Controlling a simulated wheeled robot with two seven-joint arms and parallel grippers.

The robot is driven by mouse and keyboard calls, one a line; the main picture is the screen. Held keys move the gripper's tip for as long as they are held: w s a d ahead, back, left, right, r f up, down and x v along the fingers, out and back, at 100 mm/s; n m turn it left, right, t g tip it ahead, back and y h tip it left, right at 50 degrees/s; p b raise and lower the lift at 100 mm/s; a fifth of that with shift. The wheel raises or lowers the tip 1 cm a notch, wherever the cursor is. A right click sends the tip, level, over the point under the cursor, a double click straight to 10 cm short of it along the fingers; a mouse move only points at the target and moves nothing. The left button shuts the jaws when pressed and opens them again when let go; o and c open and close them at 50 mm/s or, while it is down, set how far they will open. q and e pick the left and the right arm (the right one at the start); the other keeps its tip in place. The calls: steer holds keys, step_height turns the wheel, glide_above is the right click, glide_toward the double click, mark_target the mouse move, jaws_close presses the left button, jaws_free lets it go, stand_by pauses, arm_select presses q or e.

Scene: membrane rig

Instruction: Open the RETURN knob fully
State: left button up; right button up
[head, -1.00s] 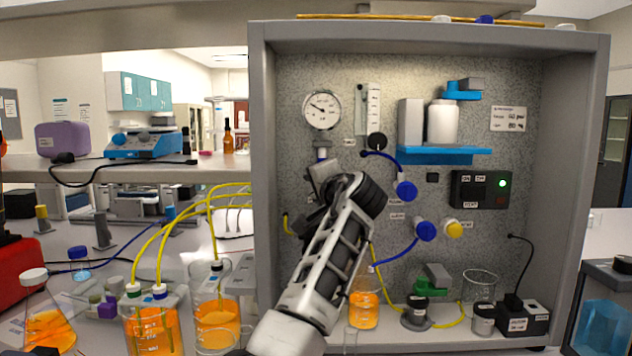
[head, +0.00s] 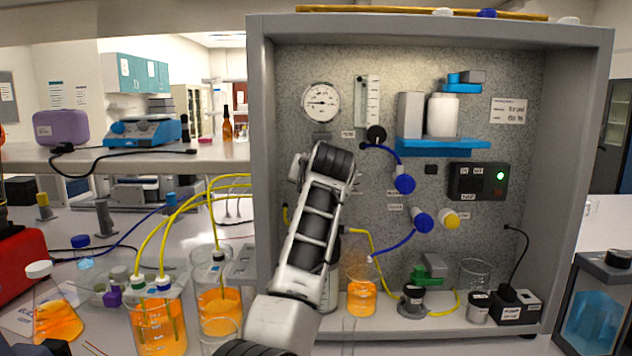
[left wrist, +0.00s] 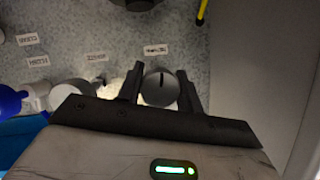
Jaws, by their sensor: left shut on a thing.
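In the left wrist view, a round grey knob (left wrist: 160,92) with a dark pointer line sits between the two fingers of my left gripper (left wrist: 160,74). The gripper is shut on it. A small label (left wrist: 156,49) lies beside the knob; its lettering is too blurred to read surely. In the head view my left arm reaches up to the left part of the speckled panel (head: 400,265), and its wrist hides the fingers and the knob. My right gripper is not in view.
A round gauge (head: 321,103) and a flow tube (head: 367,100) are above my wrist. A black knob (head: 376,134), blue fittings (head: 422,220) and a yellow fitting (head: 450,219) are to the right.

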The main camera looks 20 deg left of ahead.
arm_select(q)
steer(key=shift+n+h, duration=0.4)
steer(key=shift+n, duration=0.2)
steer(key=shift+d, duration=0.1)
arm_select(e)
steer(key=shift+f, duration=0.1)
arm_select(q)
steer(key=o, duration=1)
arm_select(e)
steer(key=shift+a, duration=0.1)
arm_select(q)
steer(key=shift+s, duration=0.1)
steer(key=shift+s+d+r, duration=0.1)
steer(key=shift+s+r, duration=0.05)
steer(key=shift+s, duration=0.15)
steer(key=b+v, duration=0.4)
steer(key=v, duration=1.1)
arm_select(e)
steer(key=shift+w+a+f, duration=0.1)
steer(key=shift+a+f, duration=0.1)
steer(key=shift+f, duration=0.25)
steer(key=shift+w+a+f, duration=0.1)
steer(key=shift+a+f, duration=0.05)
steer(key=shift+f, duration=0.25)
arm_select(q)
steer(key=shift+r, duration=0.1)
